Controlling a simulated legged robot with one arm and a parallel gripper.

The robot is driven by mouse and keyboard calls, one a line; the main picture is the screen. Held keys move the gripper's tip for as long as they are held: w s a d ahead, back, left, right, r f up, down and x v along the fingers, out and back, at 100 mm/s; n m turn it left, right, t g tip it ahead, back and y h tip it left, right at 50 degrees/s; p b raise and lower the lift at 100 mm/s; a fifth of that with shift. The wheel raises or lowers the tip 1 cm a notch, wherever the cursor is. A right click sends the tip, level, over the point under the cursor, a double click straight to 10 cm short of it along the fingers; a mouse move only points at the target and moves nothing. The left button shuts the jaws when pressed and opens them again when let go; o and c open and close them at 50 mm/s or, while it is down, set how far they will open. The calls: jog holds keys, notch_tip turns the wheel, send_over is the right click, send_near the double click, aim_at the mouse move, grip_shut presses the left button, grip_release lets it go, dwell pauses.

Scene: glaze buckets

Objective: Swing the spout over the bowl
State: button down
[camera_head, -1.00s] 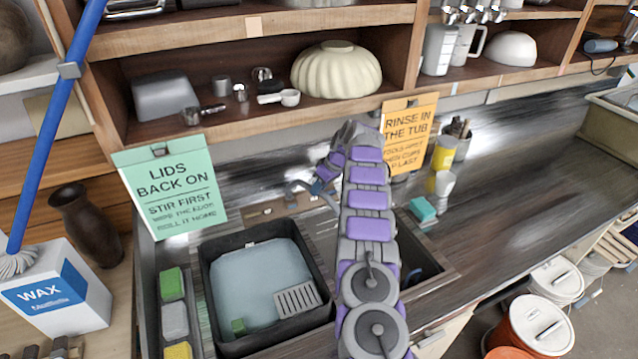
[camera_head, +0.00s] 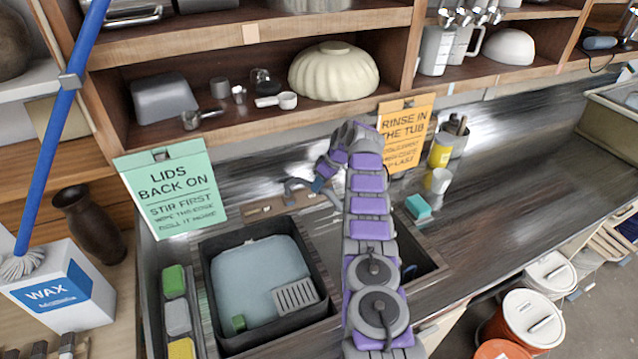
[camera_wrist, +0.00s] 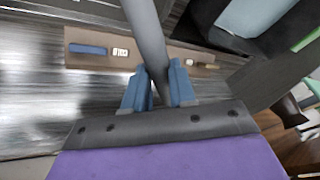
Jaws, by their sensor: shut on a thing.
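The grey spout (camera_head: 300,184) rises behind the sink, at the back edge between the two basins. In the wrist view the spout (camera_wrist: 146,30) runs down between the blue fingers of my gripper (camera_wrist: 158,88), which are shut on it. In the head view my gripper (camera_head: 318,184) is small and partly hidden by my arm. The right sink bowl (camera_head: 425,262) is dark and mostly hidden behind my arm. The spout's outlet is not clear.
A green sign (camera_head: 172,190) and an orange sign (camera_head: 405,135) hang from the shelf above the sink. The counter (camera_head: 510,180) farther right is clear.

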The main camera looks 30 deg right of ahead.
jog(key=shift+d+r, duration=0.1)
jog(key=shift+r, duration=0.05)
jog(key=c, duration=0.9)
grip_release()
jog(key=shift+w+d, duration=0.1)
jog(key=shift+a+f+b, duration=0.25)
jog(key=shift+a+b, duration=0.1)
jog(key=shift+b, duration=0.2)
